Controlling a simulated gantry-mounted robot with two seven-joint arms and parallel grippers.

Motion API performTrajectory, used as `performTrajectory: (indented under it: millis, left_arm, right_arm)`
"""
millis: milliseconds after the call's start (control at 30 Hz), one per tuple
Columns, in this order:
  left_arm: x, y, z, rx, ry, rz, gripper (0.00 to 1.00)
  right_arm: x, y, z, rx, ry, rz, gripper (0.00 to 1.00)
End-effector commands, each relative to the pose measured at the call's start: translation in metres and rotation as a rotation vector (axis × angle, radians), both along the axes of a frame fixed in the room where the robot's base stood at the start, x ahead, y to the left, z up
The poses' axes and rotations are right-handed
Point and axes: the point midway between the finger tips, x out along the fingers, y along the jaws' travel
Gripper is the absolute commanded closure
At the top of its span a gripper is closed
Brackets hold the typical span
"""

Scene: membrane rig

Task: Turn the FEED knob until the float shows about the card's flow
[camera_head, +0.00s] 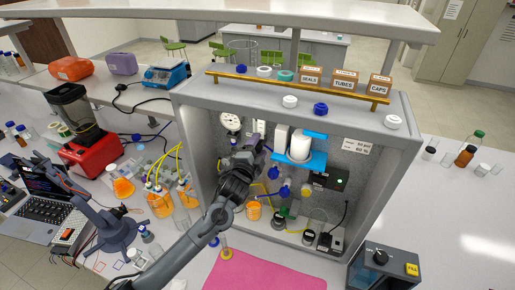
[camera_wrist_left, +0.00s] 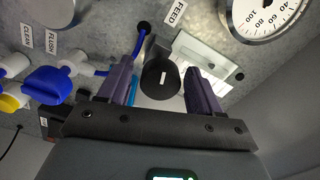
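The FEED knob (camera_wrist_left: 160,80) is a dark round knob with a pale mark, below the FEED label (camera_wrist_left: 178,12) in the left wrist view. My left gripper (camera_wrist_left: 158,70) is open, with one purple finger on each side of the knob and narrow gaps visible. In the head view my left gripper (camera_head: 257,146) reaches into the grey cabinet and hides the knob. A clear plate (camera_wrist_left: 208,60), perhaps the flow meter, sits beside the knob; I cannot make out a float. The card (camera_head: 357,147) on the back wall appears to read 50 psi and 60 %. My right gripper is out of view.
A blue valve handle (camera_wrist_left: 48,83) by the FLUSH and CLEAN labels is left of the gripper. Orange-filled flasks (camera_head: 160,203) and yellow tubing stand left of the cabinet. A pink mat (camera_head: 265,276) lies in front.

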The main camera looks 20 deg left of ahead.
Motion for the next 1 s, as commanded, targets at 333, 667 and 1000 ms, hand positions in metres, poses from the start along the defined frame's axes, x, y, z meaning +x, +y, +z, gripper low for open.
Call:
performTrajectory:
  millis: [333,667,1000]
  left_arm:
    - [-0.003,0.001,-0.001,0.000,0.001,0.001,0.36]
    - [-0.040,0.001,-0.004,0.000,0.001,0.000,0.36]
    - [-0.091,0.001,-0.002,0.000,0.001,0.000,0.36]
  right_arm:
    - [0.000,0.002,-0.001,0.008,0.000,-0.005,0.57]
    - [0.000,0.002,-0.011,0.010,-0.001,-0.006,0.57]
    - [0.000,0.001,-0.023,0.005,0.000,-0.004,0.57]
